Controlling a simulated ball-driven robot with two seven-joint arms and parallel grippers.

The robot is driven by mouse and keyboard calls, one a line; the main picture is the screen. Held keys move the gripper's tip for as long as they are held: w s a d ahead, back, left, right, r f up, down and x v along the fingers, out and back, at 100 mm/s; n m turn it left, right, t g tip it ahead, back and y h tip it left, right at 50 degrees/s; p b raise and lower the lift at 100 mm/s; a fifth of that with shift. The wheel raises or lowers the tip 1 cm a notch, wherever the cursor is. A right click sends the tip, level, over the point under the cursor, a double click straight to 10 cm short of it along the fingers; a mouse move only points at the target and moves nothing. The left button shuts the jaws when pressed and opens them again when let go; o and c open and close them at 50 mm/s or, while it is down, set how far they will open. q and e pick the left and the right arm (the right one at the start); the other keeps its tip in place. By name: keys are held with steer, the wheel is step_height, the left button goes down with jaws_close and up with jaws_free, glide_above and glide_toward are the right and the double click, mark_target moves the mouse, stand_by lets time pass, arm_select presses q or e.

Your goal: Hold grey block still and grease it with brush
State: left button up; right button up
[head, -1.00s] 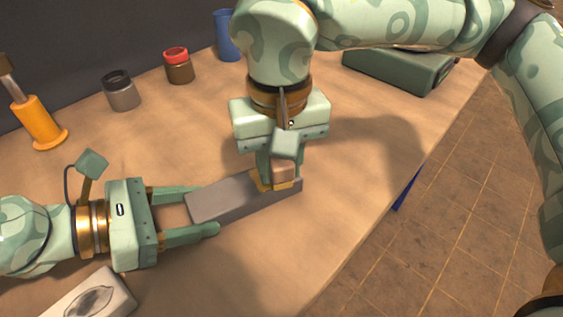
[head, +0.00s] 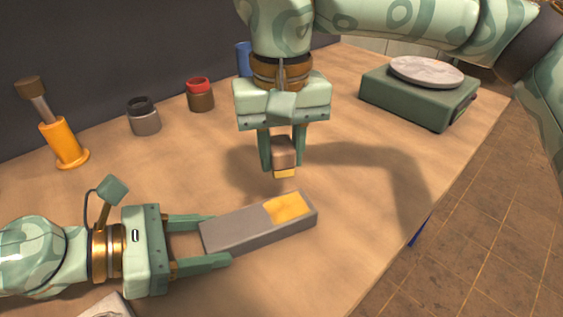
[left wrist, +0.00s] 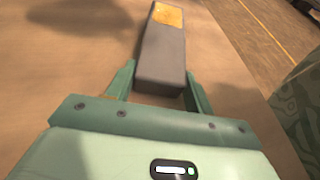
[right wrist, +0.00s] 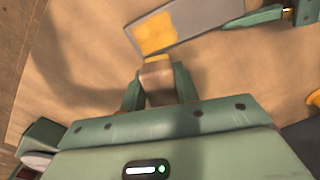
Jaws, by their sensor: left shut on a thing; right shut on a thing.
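The grey block (head: 240,229) lies flat on the table, with a yellow grease patch (head: 287,207) on top of its right end. My left gripper (head: 222,239) is shut on the block's left end; the left wrist view shows the block (left wrist: 162,56) between its fingers. My right gripper (head: 283,160) is shut on the brush (head: 284,152), a brown block-shaped piece with a yellow-tipped underside. The brush hangs above and behind the greased end, apart from it. The right wrist view shows the brush (right wrist: 157,80) near the grease patch (right wrist: 156,33).
An orange tool (head: 64,145), a grey jar (head: 144,117), a red-topped jar (head: 200,95) and a blue cup (head: 243,58) stand along the back. A green scale (head: 420,96) with a round plate is at back right. The table's right edge drops to a tiled floor.

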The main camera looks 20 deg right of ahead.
steer(key=shift+r, duration=1.5)
arm_select(q)
steer(key=o, duration=1.3)
steer(key=shift+a+r, duration=0.1)
